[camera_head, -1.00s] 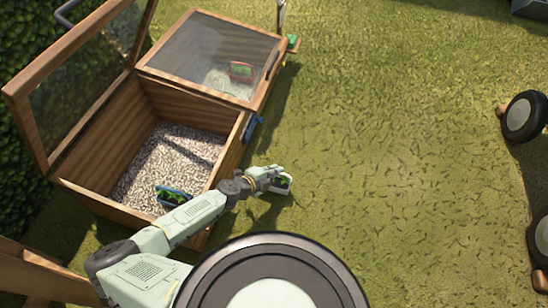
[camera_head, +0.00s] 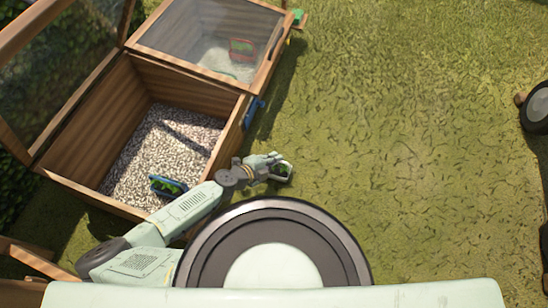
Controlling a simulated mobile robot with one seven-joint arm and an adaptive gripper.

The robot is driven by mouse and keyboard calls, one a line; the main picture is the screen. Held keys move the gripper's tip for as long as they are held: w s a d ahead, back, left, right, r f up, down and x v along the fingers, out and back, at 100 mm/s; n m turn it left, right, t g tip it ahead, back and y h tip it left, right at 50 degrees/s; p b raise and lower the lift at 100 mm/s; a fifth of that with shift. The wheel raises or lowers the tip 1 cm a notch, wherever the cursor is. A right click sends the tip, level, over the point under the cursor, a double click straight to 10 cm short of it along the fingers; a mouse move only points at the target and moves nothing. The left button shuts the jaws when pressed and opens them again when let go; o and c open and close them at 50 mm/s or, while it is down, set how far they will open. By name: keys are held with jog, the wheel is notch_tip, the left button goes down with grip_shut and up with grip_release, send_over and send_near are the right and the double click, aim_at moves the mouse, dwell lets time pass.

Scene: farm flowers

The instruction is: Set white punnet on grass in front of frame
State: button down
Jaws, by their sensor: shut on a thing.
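Grass (camera_head: 380,160) lies below and to the right of the punnet. From this high view I cannot tell how far the punnet is above the grass.
A blue punnet (camera_head: 154,186) with green contents sits on the gravel in the open compartment. A red punnet (camera_head: 241,46) shows under the closed glass lid. Wheels (camera_head: 538,106) stand at the right edge. The grass between is clear.

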jog(key=shift+f, duration=0.1)
jog(key=c, duration=2.2)
grip_release()
jog(key=shift+f, duration=0.1)
jog(key=o, duration=0.5)
jog(key=shift+s+a+r, duration=0.1)
jog(key=shift+a+r, duration=0.05)
jog(key=shift+r, duration=0.2)
jog(key=p+v, duration=0.1)
jog(key=v, duration=0.6)
